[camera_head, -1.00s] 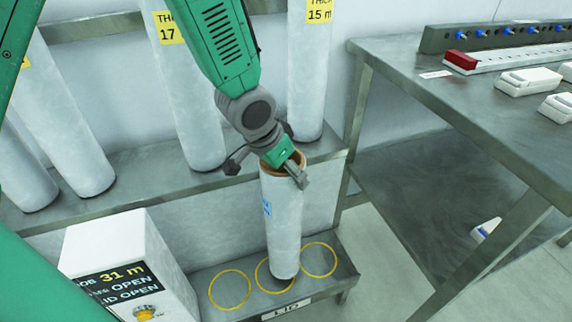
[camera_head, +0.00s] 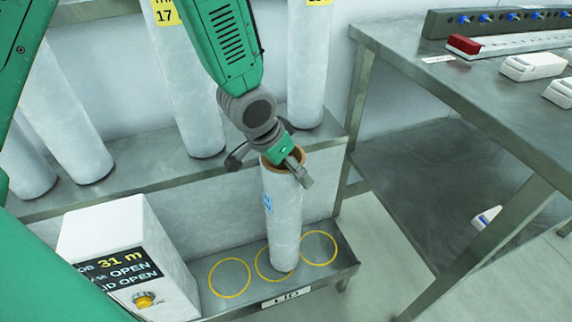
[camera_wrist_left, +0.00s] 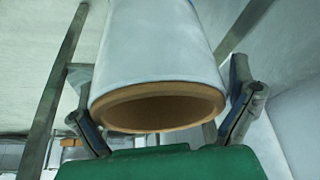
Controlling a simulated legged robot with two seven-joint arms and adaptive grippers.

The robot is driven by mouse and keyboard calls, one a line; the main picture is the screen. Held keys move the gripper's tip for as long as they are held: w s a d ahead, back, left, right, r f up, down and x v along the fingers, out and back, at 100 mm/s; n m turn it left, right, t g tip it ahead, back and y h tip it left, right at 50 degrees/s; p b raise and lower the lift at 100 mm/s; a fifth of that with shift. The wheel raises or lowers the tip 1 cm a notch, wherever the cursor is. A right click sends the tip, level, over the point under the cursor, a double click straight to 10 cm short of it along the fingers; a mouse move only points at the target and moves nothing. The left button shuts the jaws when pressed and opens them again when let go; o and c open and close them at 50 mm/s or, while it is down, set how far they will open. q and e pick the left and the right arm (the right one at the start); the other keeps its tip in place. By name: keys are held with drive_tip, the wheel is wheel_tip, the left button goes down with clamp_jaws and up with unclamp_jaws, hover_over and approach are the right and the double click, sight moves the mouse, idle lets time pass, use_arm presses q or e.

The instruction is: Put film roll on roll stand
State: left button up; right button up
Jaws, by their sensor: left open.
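A white film roll (camera_head: 283,215) with a brown core and a small blue label stands nearly upright on a low metal stand (camera_head: 330,272) marked with three yellow rings. Its base is at the middle ring. My left gripper (camera_head: 270,168) is at the roll's top end with its jaws open. In the left wrist view, the open left gripper (camera_wrist_left: 165,112) has one finger on each side of the film roll (camera_wrist_left: 160,45), with gaps visible beside it. The brown core opening faces the wrist camera. My right gripper is not in view.
Several tall white rolls (camera_head: 195,110) stand on a metal shelf (camera_head: 150,170) behind. A white box (camera_head: 115,235) with a "31 m" display and yellow knob is left of the stand. A metal table (camera_head: 450,85) with small devices stands at right. The outer rings are empty.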

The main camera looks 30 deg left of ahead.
use_arm(q)
drive_tip(key=p+v, duration=0.4)
drive_tip(key=v, duration=0.8)
drive_tip(key=shift+r+p, duration=0.15)
drive_tip(key=shift+p, duration=0.15)
drive_tip(key=s+a+f+n+g, duration=0.1)
drive_tip(key=s+f+g, duration=0.1)
drive_tip(key=s+f, duration=0.8)
drive_tip(key=s+a+f+n+g+y, duration=0.1)
drive_tip(key=s+f+n, duration=0.1)
drive_tip(key=s+f, duration=0.9)
wheel_tip(320, 180, down, 5)
drive_tip(key=shift+r+g, duration=0.25)
drive_tip(key=shift+g, duration=0.15)
drive_tip(key=shift+s+a, duration=0.1)
drive_tip(key=shift+a, duration=0.05)
